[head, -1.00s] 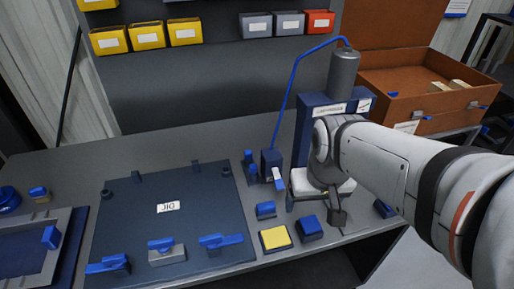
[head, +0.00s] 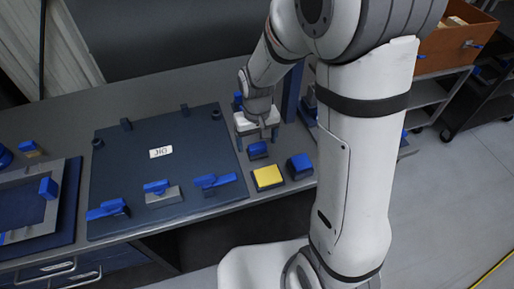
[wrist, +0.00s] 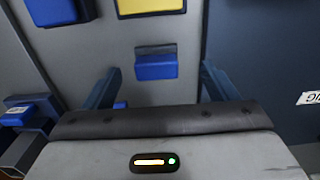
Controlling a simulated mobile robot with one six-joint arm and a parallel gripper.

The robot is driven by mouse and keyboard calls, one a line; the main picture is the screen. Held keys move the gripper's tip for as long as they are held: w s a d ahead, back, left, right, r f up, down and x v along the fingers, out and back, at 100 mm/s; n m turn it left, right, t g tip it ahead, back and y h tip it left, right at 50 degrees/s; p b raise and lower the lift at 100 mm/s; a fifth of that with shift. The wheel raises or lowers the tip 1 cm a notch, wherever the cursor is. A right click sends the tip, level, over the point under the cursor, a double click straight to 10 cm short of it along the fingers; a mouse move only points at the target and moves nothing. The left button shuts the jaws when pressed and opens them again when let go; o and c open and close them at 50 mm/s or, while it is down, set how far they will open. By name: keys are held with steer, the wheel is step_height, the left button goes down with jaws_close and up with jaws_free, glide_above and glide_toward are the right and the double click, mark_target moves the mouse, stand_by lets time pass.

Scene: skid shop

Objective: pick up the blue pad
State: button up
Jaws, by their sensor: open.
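Two blue, pad-like blocks on dark bases lie near the bench's front edge. The larger blue pad (head: 300,165) is right of the yellow pad; it shows at the wrist view's top left (wrist: 52,10). The smaller blue block (head: 258,150) is behind the yellow pad; in the wrist view (wrist: 156,67) it lies just beyond and between my fingertips. My gripper (head: 259,136) points down over the bench, behind the smaller block. Its two fingers stand apart and empty in the wrist view (wrist: 158,82). The height gap is hard to tell.
A yellow pad (head: 268,177) lies between the blue pad and a dark jig plate (head: 120,165) with blue-handled clamps (head: 158,188). A dark blue press post (head: 291,95) stands behind my gripper. A brown case (head: 450,52) is at the upper right.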

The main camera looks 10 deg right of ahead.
mark_target(258, 147)
steer(key=f, duration=0.5)
steer(key=shift+w+d, duration=0.2)
steer(key=shift+w, duration=0.1)
steer(key=c, duration=1.1)
steer(key=shift+r, duration=0.1)
steer(key=shift+c, duration=0.2)
step_height(258, 147, up, 10)
steer(key=shift+f, duration=0.1)
